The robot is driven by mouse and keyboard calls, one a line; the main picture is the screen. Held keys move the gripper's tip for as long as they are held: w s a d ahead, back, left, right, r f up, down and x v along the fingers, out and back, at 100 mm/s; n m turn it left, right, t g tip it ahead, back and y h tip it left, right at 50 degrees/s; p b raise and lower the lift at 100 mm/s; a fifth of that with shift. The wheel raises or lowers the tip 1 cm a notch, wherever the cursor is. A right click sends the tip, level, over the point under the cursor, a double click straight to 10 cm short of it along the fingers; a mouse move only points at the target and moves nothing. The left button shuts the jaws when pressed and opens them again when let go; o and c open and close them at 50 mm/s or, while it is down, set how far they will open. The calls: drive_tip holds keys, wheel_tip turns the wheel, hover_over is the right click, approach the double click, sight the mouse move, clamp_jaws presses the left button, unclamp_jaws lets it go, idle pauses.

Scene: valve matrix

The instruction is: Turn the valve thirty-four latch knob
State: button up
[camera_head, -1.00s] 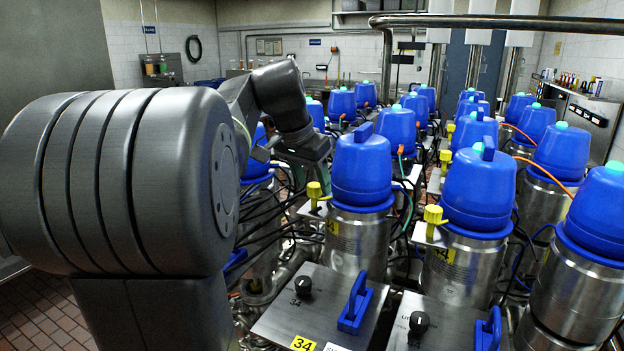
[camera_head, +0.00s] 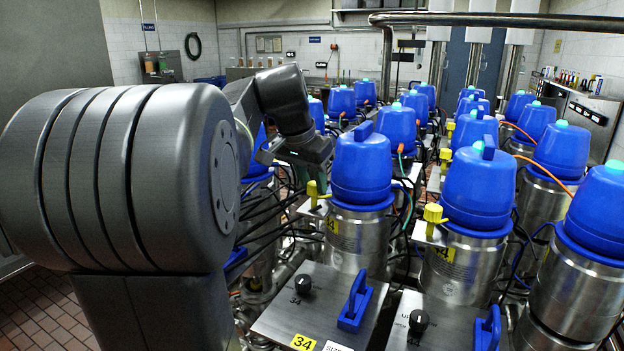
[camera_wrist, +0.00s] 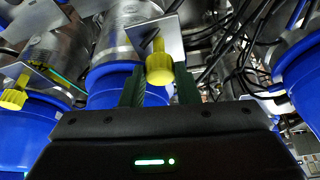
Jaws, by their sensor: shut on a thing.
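The valve thirty-four unit has a blue head (camera_head: 361,172) on a steel cylinder. Its yellow latch knob (camera_head: 312,189) sits on a small metal bracket at the left of the head. In the wrist view the yellow knob (camera_wrist: 159,70) lies between the two dark green fingers of my gripper (camera_wrist: 160,84), which is shut on it. In the head view my gripper (camera_head: 308,158) comes in from behind and above the knob, and its fingers are mostly hidden there.
A panel (camera_head: 290,322) marked 34 stands in front, with a black dial (camera_head: 303,284) and a blue handle (camera_head: 355,300). A neighbouring yellow knob (camera_head: 434,214) sits to the right. Blue-headed valves crowd the right, and black cables (camera_head: 275,215) hang below my wrist.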

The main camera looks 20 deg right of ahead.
drive_tip(key=n, duration=0.2)
drive_tip(key=n+t+y+p, duration=0.1)
drive_tip(key=n, duration=0.1)
drive_tip(key=shift+s+d+r+n+t, duration=0.1)
drive_tip(key=shift+s+d+n+t, duration=0.1)
drive_tip(key=shift+n+t, duration=0.1)
drive_tip(key=n+y, duration=0.1)
drive_tip(key=n, duration=0.1)
drive_tip(key=n+y, duration=0.1)
drive_tip(key=n, duration=0.2)
drive_tip(key=shift+d+t, duration=0.1)
drive_tip(key=shift+t, duration=0.3)
drive_tip(key=shift+n, duration=0.4)
drive_tip(key=o, duration=1)
drive_tip(key=shift+c, duration=0.2)
drive_tip(key=d+b+v, duration=0.1)
drive_tip(key=v, duration=1.2)
drive_tip(key=shift+a+r, duration=0.35)
drive_tip(key=shift+r, duration=0.05)
